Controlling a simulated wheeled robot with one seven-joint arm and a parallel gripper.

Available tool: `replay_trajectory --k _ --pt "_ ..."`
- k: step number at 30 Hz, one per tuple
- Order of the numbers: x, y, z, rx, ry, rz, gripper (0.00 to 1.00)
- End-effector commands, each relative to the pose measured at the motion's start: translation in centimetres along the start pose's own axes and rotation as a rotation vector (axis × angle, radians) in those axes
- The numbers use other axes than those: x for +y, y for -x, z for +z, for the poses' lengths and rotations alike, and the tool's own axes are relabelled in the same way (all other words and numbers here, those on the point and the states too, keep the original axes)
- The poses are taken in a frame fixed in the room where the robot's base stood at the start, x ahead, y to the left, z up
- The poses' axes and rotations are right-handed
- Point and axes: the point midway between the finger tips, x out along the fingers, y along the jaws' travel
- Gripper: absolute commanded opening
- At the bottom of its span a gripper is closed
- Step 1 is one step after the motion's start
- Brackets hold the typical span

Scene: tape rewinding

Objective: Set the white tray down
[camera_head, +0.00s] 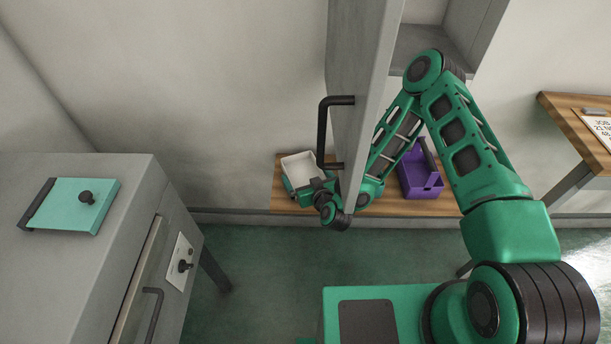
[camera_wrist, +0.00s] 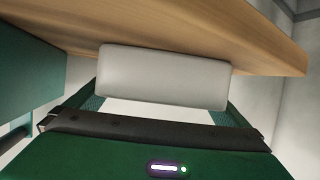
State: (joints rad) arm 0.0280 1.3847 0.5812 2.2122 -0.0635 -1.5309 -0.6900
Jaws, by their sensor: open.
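The white tray (camera_head: 301,167) is at the left end of the low wooden bench (camera_head: 282,201) in the head view. It appears to rest on the bench top. My gripper (camera_head: 316,184) is at the tray's near right side, partly behind the grey door and its black handle. In the wrist view the white tray's end (camera_wrist: 165,76) shows between my gripper's open fingers (camera_wrist: 163,103), close against the edge of the wooden bench (camera_wrist: 190,30). I cannot tell whether the fingers touch the tray.
A grey cabinet door (camera_head: 362,90) with a black handle (camera_head: 323,130) stands open close to my arm. A purple bin (camera_head: 420,180) sits on the bench to the right. A grey cabinet (camera_head: 100,250) with a teal lid (camera_head: 75,205) is at left. A wooden table (camera_head: 570,115) is at right.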

Motion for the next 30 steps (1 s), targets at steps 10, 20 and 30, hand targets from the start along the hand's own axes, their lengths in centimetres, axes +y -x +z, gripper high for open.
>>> replay_trajectory --k 10,20,30 --pt "-0.1 5.1 0.0 -0.001 0.002 -0.003 1.00" --pt "-0.1 10.7 0.1 -0.003 0.000 -0.002 1.00" --pt "0.0 12.0 0.0 0.000 0.000 0.000 1.00"
